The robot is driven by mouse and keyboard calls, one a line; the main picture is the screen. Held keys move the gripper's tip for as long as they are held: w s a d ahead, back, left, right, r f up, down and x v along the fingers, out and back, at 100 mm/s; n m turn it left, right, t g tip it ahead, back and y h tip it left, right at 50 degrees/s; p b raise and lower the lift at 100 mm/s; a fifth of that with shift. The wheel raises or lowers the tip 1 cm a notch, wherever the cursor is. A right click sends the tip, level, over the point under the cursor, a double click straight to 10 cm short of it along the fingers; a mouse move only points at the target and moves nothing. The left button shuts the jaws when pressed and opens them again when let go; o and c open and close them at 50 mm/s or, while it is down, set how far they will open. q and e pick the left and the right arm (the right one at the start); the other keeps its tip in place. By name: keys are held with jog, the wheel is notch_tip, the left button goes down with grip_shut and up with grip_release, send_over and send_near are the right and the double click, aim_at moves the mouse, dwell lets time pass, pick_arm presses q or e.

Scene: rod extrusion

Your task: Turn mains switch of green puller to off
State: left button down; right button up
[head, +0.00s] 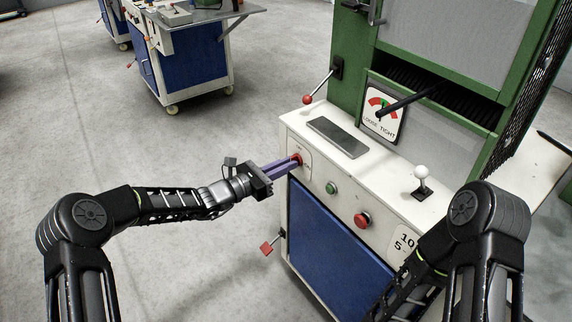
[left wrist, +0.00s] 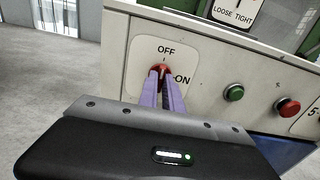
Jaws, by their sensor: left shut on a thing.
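The green puller (head: 352,52) is a green-framed machine with a white front panel and blue door. Its mains switch (head: 297,158) is a red knob at the panel's left end. In the left wrist view the red switch (left wrist: 161,69) sits on a white plate with OFF above it and ON to its right. My left gripper (head: 292,163) reaches the panel, its purple fingers closed around the knob. In the left wrist view the fingertips cover much of the knob; its pointer looks roughly upward, toward OFF. My right arm comes in at lower right; its gripper is out of view.
A green button (head: 331,187) and a red button (head: 362,220) sit right of the switch. A white-knobbed lever (head: 422,174) and a red-knobbed lever (head: 308,99) stick up from the machine. A red-ended handle (head: 267,248) juts out low.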

pick_arm(q)
jog(key=c, duration=1.5)
grip_release()
jog(key=v, duration=0.7)
jog(key=shift+s+a+p, duration=0.25)
jog(key=shift+a+p, duration=0.05)
